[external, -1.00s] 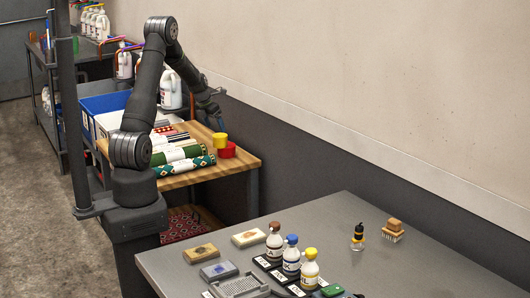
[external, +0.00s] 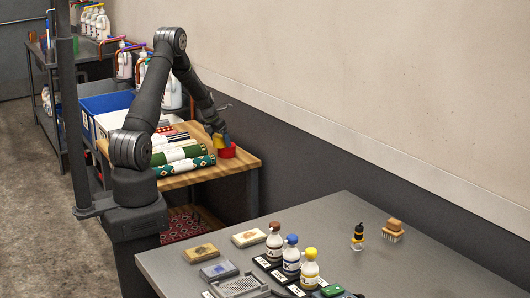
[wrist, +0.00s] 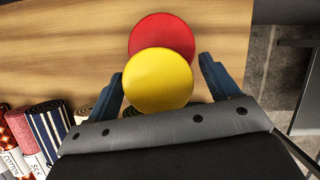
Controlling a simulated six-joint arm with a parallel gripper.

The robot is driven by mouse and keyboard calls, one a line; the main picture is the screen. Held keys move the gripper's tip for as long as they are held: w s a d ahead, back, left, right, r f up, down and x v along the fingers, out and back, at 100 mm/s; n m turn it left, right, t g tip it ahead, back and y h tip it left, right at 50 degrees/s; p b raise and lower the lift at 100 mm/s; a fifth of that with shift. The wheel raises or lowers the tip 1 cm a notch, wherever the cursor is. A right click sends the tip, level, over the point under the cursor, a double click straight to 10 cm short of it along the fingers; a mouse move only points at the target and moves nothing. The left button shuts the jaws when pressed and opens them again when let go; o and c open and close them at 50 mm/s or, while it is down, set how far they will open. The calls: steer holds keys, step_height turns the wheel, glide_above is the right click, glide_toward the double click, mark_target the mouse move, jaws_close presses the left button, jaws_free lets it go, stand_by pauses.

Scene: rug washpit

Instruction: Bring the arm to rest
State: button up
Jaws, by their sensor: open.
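My arm (external: 146,105) reaches over the wooden table, with my gripper (external: 222,138) low at its right end. In the wrist view my gripper (wrist: 160,78) is open, with one blue finger on each side of a round yellow piece (wrist: 158,79). I cannot tell whether the fingers touch it. A red round piece (wrist: 162,36) lies beyond the yellow one and is partly covered by it in that view. In the external view the red piece (external: 227,152) stands on the wood, and the yellow piece (external: 218,142) is partly hidden by my gripper.
Rolled rugs (external: 184,166) lie on the wooden table (external: 240,166) left of my gripper. A blue bin (external: 101,104) and white bottles (external: 172,94) are behind. The grey table (external: 400,262) in front holds labelled bottles, brushes and blocks. A wall runs along the right.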

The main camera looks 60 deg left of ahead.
step_height(320, 180, up, 5)
steer(key=shift+a+f, duration=0.1)
steer(key=shift+f, duration=0.05)
steer(key=w+d+r, duration=0.1)
steer(key=d+r, duration=0.6)
steer(key=d, duration=0.5)
steer(key=w+d+r+m+h, duration=0.1)
steer(key=w+d+m, duration=0.2)
steer(key=d, duration=1)
steer(key=w+d+m+h, duration=0.1)
steer(key=w+d+m, duration=0.25)
steer(key=d, duration=0.85)
steer(key=s+d+m+h, duration=0.1)
steer(key=s+d+m, duration=0.1)
steer(key=d, duration=1)
steer(key=s+d+r+m+g+h, duration=0.1)
steer(key=d+m, duration=0.3)
steer(key=d, duration=0.9)
steer(key=shift+s+d+r+g, duration=0.2)
steer(key=shift+s+r+g, duration=0.1)
steer(key=shift+s, duration=0.6)
